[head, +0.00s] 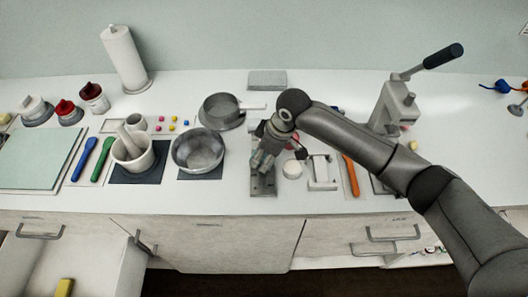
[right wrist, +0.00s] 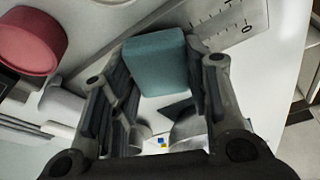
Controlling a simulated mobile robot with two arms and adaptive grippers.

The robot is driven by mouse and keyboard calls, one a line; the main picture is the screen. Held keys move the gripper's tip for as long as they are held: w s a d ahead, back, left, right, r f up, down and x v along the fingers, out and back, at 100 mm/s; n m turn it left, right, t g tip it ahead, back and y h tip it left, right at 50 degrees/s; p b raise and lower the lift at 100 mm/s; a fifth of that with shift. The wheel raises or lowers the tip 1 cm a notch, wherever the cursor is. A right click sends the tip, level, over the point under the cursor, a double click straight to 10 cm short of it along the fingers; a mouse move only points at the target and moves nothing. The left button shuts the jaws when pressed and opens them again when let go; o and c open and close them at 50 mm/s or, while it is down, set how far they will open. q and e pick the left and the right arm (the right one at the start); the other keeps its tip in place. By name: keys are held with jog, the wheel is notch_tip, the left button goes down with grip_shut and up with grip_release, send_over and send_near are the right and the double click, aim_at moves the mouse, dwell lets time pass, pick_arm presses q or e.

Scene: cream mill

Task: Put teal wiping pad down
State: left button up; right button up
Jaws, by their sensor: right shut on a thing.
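The teal wiping pad (right wrist: 155,62) is a block between the fingers of my right gripper (right wrist: 160,75) in the right wrist view. The gripper is shut on it. In the head view my right gripper (head: 264,158) points down over the counter, above a grey stand or plate (head: 263,187) near the front edge. I cannot make out the pad in the head view; the gripper and arm hide that spot. I cannot tell whether the pad touches the surface below. My left gripper is not in view.
A metal bowl (head: 198,150) and a pan (head: 222,112) stand left of the gripper. A marked white strip (right wrist: 235,22) and a red round thing (right wrist: 30,40) show in the right wrist view.

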jog(key=shift+f, duration=0.2)
jog(key=o, duration=0.9)
jog(key=shift+r, duration=0.1)
jog(key=b+v, duration=0.2)
jog(key=v, duration=1)
